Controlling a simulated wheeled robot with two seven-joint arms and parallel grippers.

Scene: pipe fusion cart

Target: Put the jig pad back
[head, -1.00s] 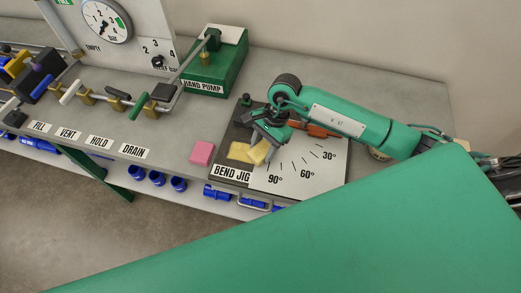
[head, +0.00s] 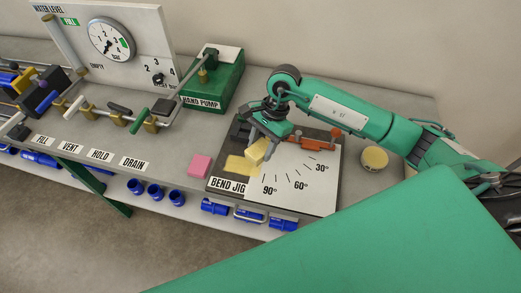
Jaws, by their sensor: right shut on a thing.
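The bend jig (head: 314,189) is a dark base with a white angle plate, lying on the grey bench. My right gripper (head: 260,144) is above it, fingers pointing down, shut on a pale yellow block, which looks like the jig pad (head: 257,152). A flat yellow patch (head: 236,164) shows on the dark part of the jig, just left of and below the held block in the picture. The block looks slightly raised over the jig; the exact gap cannot be told. My left gripper is not in view.
A pink block (head: 199,166) sits on the bench left of the jig. An orange part (head: 311,144) lies along the jig's back. A round yellow-topped thing (head: 374,158) stands to the right. The green hand pump (head: 215,88) and valve row are at the back left.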

